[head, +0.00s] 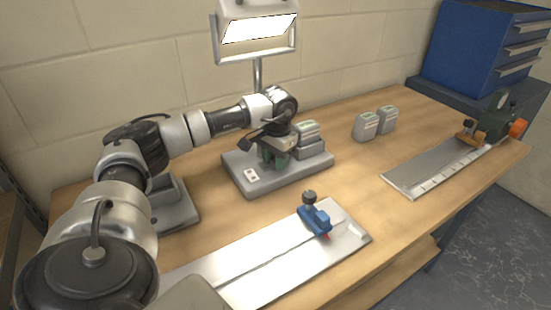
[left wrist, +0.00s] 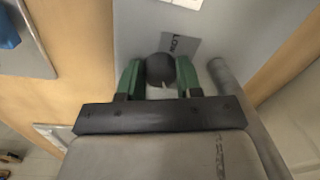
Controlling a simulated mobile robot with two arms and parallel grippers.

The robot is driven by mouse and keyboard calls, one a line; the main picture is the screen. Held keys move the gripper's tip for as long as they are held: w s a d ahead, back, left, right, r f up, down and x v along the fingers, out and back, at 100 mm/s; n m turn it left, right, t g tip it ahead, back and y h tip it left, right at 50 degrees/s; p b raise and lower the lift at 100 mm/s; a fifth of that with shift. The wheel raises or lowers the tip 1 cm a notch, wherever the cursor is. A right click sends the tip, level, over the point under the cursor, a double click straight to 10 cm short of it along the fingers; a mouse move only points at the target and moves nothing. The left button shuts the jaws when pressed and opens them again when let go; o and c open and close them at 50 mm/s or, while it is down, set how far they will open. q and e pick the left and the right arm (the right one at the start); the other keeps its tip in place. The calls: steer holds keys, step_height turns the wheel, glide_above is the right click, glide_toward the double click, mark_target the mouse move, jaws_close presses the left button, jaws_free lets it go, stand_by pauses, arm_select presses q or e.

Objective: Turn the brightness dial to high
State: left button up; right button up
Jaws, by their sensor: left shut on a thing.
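The brightness dial is a dark round knob (left wrist: 160,68) on the grey base in the left wrist view, with a small pale mark at its near edge. My left gripper (left wrist: 160,78) has its green fingers on both sides of the knob and is shut on it. In the head view my left gripper (head: 275,158) points down over the grey base (head: 312,165) and hides the dial. A small grey label (left wrist: 178,46) lies beside the knob; its lettering is too small to read surely. The lamp (head: 258,28) above is lit. My right gripper is not in view.
A battery-like block (head: 306,131) stands on the base beside my gripper, and two more (head: 366,125) stand to the right. A metal plate with a blue clamp (head: 316,219) lies in front. Another plate (head: 415,172) lies right. Blue drawers (head: 475,45) stand at the back right.

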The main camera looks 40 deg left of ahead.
arm_select(q)
steer(key=shift+r, duration=0.1)
steer(key=o, duration=0.9)
steer(key=r, duration=1)
steer(key=shift+d+r+b, duration=0.3)
steer(key=shift+r, duration=0.05)
